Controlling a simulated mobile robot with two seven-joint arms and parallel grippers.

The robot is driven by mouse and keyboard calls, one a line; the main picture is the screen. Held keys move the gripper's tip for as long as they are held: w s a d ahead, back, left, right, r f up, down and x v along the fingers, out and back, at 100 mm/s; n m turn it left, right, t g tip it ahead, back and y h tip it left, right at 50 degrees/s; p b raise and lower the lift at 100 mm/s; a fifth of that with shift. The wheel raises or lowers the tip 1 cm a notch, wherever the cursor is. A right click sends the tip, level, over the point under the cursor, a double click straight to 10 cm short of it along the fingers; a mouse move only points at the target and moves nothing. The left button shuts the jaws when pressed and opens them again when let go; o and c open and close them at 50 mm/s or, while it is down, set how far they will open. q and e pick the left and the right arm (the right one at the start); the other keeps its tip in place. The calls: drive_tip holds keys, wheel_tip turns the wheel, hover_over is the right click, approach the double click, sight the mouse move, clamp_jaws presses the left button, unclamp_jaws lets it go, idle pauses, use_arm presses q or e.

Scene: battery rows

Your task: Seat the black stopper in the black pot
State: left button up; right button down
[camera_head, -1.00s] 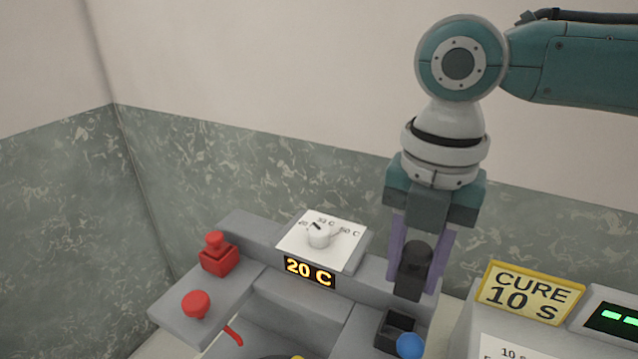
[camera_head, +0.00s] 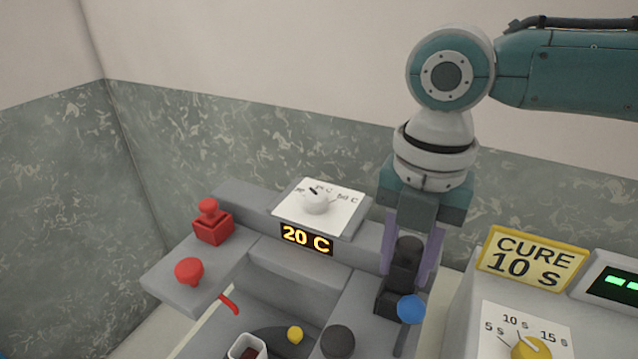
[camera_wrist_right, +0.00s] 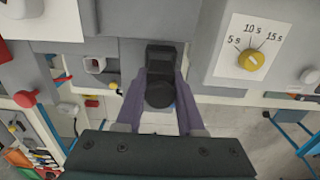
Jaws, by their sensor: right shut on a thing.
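The black stopper (camera_head: 404,268), with a round knob on top, is held upright between the purple fingers of my right gripper (camera_head: 411,262), which is shut on it. The black pot (camera_head: 389,303) is a small square block directly below, on the grey bench. The stopper's lower end meets or enters the pot's mouth in the head view; how deep it sits is hidden. In the right wrist view, the stopper's dark knob (camera_wrist_right: 160,93) shows between the fingers, with a dark square part beyond it. My left gripper is not in view.
A blue ball-shaped knob (camera_head: 411,309) is close in front of the pot. A red stopper in a red block (camera_head: 212,222) and a red button (camera_head: 189,270) are at left. A dark round knob (camera_head: 338,342) is front left of the pot; the cure unit (camera_head: 530,263) is at right.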

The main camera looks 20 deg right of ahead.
sight(411, 244)
drive_tip(key=shift+f, duration=0.2)
idle(0.8)
drive_tip(key=shift+p, duration=0.5)
idle(0.8)
drive_tip(key=shift+f, duration=0.4)
idle(0.3)
drive_tip(key=shift+f+b, duration=0.6)
drive_tip(key=shift+f, duration=0.15)
drive_tip(key=shift+c, duration=2.2)
unclamp_jaws()
drive_tip(key=shift+r, duration=0.1)
wheel_tip(411, 244, up, 10)
